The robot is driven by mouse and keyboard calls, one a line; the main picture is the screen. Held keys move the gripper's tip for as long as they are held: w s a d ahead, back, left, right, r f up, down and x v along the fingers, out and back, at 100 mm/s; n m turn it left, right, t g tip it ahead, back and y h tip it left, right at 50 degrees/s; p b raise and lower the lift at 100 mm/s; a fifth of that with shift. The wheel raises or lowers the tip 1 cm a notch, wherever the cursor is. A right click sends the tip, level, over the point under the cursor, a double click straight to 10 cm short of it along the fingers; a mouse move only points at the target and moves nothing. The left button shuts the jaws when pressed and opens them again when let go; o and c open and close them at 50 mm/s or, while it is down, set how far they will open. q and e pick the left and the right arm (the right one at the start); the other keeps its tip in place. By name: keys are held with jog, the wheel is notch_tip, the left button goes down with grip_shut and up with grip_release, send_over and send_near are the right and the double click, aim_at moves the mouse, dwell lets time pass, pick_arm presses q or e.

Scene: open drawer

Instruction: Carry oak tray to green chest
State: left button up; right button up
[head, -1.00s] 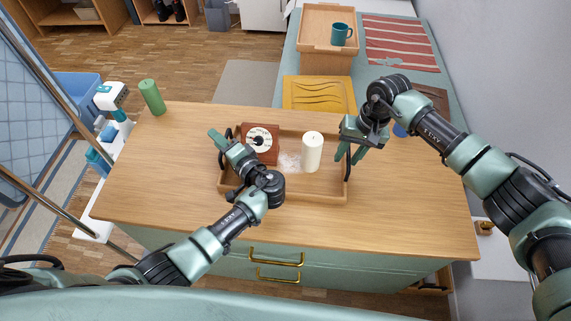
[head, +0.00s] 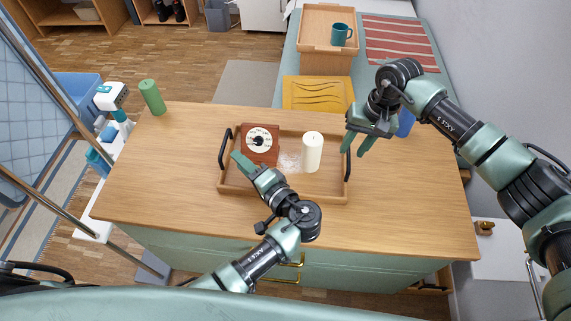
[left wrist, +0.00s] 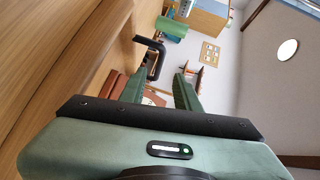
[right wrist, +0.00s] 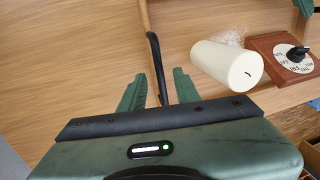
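The oak tray (head: 330,197) with black side handles lies flat on the wooden top of the green chest (head: 215,247). It holds a white candle (head: 313,153) and a reddish-brown box with a dial (head: 260,143). My left gripper (head: 243,160) is open and empty, near the tray's left handle (head: 224,148); this handle also shows beyond the fingers in the left wrist view (left wrist: 153,58). My right gripper (head: 357,146) is open near the right handle (head: 348,163). In the right wrist view that handle (right wrist: 157,65) appears between the spread fingers, apparently not clamped.
A green cylinder (head: 152,97) stands at the chest top's far left corner. A blue object (head: 405,122) stands behind my right arm.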

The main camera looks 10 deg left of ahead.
notch_tip(320, 180, up, 8)
jog(key=d, duration=0.1)
jog(key=shift+d, duration=0.3)
pick_arm(q)
jog(key=shift+s, duration=0.1)
pick_arm(e)
jog(key=shift+f, duration=0.2)
